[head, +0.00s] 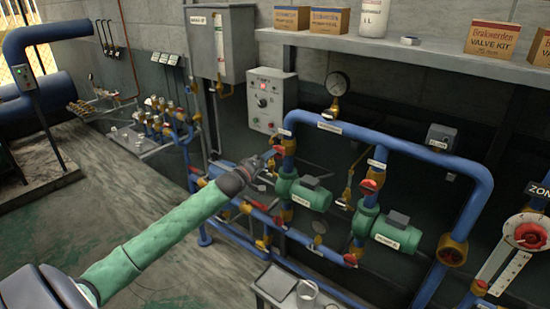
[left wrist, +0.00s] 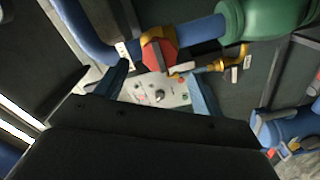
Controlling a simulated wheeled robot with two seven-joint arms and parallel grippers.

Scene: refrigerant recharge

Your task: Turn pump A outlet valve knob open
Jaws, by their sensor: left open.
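The red valve knob (head: 277,151) sits on the blue pipe above the green pump (head: 311,195) nearest my left arm; I take it as the pump A outlet valve. My left gripper (head: 264,164) is at this knob, coming in from the left. In the left wrist view a red, many-sided knob (left wrist: 161,54) on a yellow-orange valve body shows just beyond the open fingers (left wrist: 160,88), nearer the left one. No grip on it shows, and I cannot tell whether a finger touches it. My right gripper is out of view.
A second green pump (head: 396,233) with its own red knob (head: 369,186) stands to the right. A grey control box (head: 269,101) is behind the pipes. Blue pipes surround the gripper closely.

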